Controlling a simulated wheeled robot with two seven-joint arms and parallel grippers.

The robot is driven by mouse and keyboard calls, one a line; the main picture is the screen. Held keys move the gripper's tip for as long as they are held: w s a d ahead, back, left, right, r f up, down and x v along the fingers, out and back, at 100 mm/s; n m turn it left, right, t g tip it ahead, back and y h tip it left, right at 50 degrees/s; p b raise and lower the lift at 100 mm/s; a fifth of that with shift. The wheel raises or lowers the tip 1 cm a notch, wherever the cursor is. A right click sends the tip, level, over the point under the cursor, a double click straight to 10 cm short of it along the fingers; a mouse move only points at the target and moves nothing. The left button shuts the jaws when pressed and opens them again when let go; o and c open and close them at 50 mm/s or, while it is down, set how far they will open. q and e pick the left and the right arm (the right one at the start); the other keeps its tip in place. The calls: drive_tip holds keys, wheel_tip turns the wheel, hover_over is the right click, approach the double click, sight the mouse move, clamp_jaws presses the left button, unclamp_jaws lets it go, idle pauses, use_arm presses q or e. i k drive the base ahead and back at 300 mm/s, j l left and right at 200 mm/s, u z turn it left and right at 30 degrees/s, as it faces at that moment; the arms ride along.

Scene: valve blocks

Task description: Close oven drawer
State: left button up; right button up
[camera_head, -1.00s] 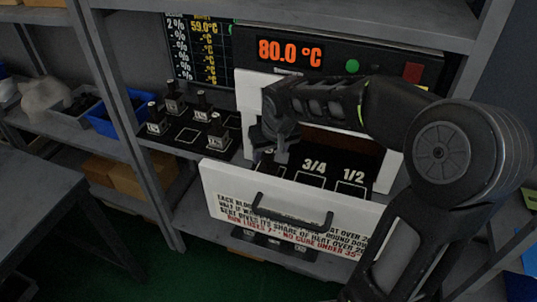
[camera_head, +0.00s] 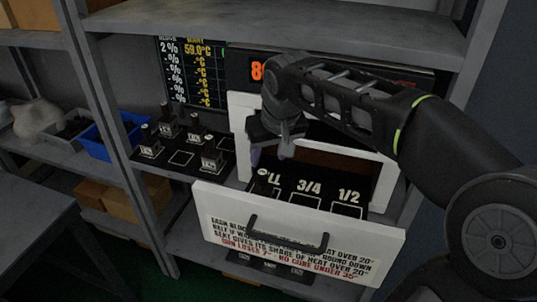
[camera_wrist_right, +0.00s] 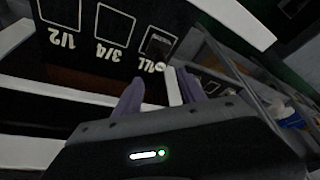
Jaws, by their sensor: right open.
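The oven drawer (camera_head: 285,231) is pulled out, its white front printed with text and fitted with a black handle (camera_head: 288,235). Its black inner tray has marked seats, including 3/4 and 1/2; it also shows in the right wrist view (camera_wrist_right: 85,45). A small pale round top (camera_head: 262,172) sits at the leftmost seat; what it belongs to is unclear. My right gripper (camera_head: 271,154) is over that left end of the drawer, fingers apart. Its two purple fingers (camera_wrist_right: 160,92) show with nothing between them. My left gripper is out of view.
The oven's white frame (camera_head: 240,125) and lit display (camera_head: 257,71) are behind my right arm. Several valve blocks (camera_head: 211,158) stand on a black rack left of the oven. A blue bin (camera_head: 95,143) is further left. A grey shelf post (camera_head: 115,160) stands between.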

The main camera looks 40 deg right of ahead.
sight(310, 203)
drive_tip(key=z, duration=1.5)
